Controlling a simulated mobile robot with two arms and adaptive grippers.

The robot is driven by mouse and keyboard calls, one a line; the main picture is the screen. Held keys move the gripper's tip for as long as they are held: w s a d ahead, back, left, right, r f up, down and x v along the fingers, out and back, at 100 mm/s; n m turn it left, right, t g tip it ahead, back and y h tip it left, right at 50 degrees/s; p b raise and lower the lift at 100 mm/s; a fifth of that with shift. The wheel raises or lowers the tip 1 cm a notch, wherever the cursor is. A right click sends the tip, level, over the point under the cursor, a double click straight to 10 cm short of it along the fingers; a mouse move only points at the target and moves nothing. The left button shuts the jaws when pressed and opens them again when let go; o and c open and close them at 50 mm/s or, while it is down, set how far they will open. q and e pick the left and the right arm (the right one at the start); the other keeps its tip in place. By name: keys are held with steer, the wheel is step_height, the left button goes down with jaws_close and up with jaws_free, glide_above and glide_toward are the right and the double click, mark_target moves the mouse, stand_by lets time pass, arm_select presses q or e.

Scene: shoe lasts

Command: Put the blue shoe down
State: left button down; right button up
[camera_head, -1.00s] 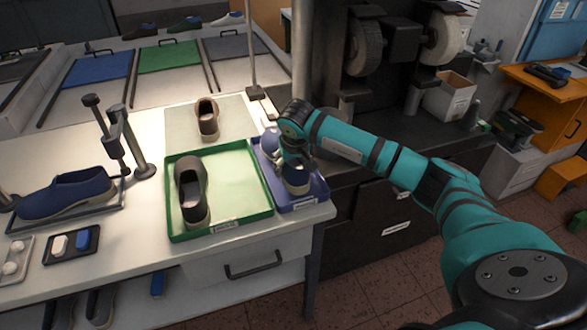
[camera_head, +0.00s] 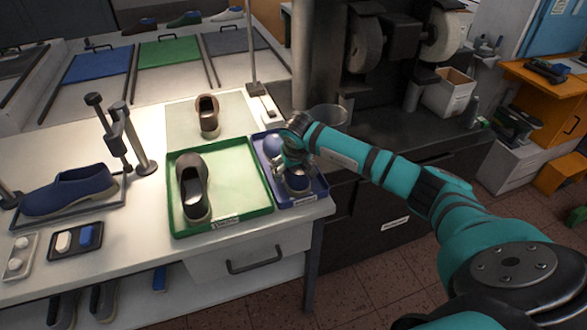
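A blue shoe (camera_head: 297,183) is at the blue tray (camera_head: 312,200) on the right end of the white table; its middle is hidden by my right gripper. One rounded blue end (camera_head: 273,146) shows behind the gripper and the other end in front of it. My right gripper (camera_head: 288,166) is over the shoe's middle, pointing down. Its fingertips are too small and hidden to tell whether they are closed on it. I cannot tell whether the sole touches the tray. Another blue shoe (camera_head: 68,191) lies on a dark stand at the left. My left gripper is out of view.
A green tray (camera_head: 240,178) holding a dark brown shoe (camera_head: 193,187) adjoins the blue tray on the left. A brown shoe (camera_head: 208,116) stands on a pale mat behind. A metal post stand (camera_head: 120,137) rises at the left. A machine (camera_head: 391,45) stands behind my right arm.

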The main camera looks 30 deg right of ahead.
steer(key=shift+r, duration=0.25)
steer(key=b+v, duration=0.2)
steer(key=v, duration=0.9)
steer(key=shift+s+r, duration=0.25)
steer(key=shift+r, duration=0.1)
